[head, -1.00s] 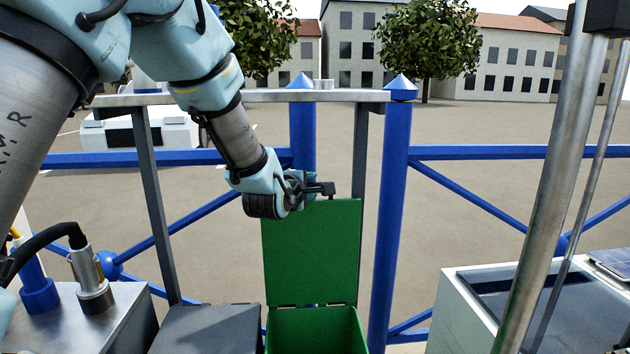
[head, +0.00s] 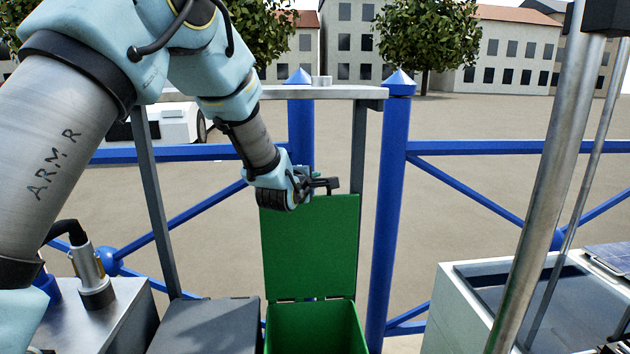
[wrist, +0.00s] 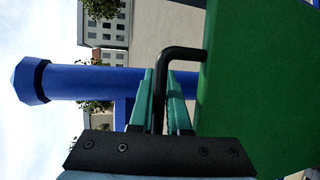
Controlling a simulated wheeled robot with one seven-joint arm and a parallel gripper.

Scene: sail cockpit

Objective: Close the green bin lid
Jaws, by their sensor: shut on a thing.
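The green bin (head: 318,330) stands low in the middle of the head view, its top open. Its green lid (head: 310,250) stands upright from the hinges at the bin's back edge. In the wrist view the lid (wrist: 260,90) fills the right side. A black bent handle (wrist: 185,53) sticks out from the lid and runs between the teal fingers of my gripper (wrist: 163,85). In the head view my gripper (head: 312,183) is at the lid's upper edge, shut on the handle. The wrist partly hides the lid's upper left corner.
A grey box (head: 205,328) stands left of the bin. A blue post (head: 388,220) rises close to the right of the lid, with blue rails behind. A silver pole (head: 550,180) and a white open box (head: 475,310) stand further right.

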